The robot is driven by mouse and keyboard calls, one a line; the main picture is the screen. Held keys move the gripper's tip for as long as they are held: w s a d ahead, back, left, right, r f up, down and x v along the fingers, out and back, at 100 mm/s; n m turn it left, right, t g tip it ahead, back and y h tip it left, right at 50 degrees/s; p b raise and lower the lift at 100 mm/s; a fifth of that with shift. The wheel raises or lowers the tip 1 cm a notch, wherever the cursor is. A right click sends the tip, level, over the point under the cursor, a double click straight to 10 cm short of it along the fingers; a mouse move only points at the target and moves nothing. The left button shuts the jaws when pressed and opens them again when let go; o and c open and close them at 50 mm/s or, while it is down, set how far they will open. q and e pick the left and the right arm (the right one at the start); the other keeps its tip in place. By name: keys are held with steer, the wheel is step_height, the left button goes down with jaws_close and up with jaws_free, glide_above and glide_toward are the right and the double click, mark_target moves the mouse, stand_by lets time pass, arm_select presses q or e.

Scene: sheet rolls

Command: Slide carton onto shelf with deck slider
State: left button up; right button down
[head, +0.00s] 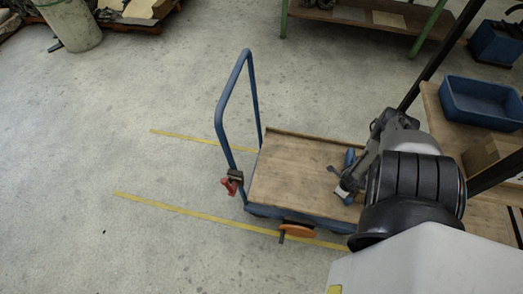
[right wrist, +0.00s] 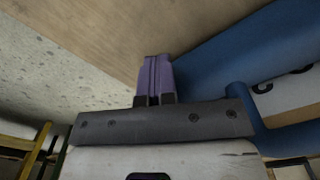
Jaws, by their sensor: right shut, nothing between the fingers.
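A cart with a wooden deck (head: 290,170) and a blue push handle (head: 219,115) stands mid-view in the head view. My right gripper (head: 340,192) is over the right end of this deck. In the right wrist view its purple fingers (right wrist: 154,78) are together and empty, in front of a wooden surface (right wrist: 110,35). A small blue upright part (head: 349,158) shows beside the gripper; I cannot tell whether it is the deck slider. A brown carton (head: 486,152) sits on the wooden shelf at the right, partly hidden by a dark post. My left gripper is not in view.
A blue bin (head: 482,100) stands on the shelf board (head: 440,118). A broad blue part (right wrist: 230,60) lies close right of the fingers. Open floor lies left.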

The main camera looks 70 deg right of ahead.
mark_target(359, 196)
steer(key=shift+s+d+p, duration=0.15)
steer(key=shift+s+p, duration=0.1)
steer(key=shift+s, duration=0.9)
steer(key=shift+s+d+p, duration=0.15)
steer(key=shift+s+p, duration=0.1)
steer(key=shift+s, duration=0.9)
steer(key=shift+s+d, duration=0.15)
steer(key=shift+s, duration=0.65)
steer(key=shift+s+d, duration=0.1)
steer(key=shift+s, duration=0.9)
steer(key=shift+s+d, duration=0.1)
steer(key=shift+s, duration=0.1)
steer(key=shift+s+d, duration=0.2)
steer(key=shift+s, duration=1.75)
steer(key=shift+s+d, duration=0.15)
steer(key=shift+s, duration=0.8)
steer(key=shift+w, duration=0.3)
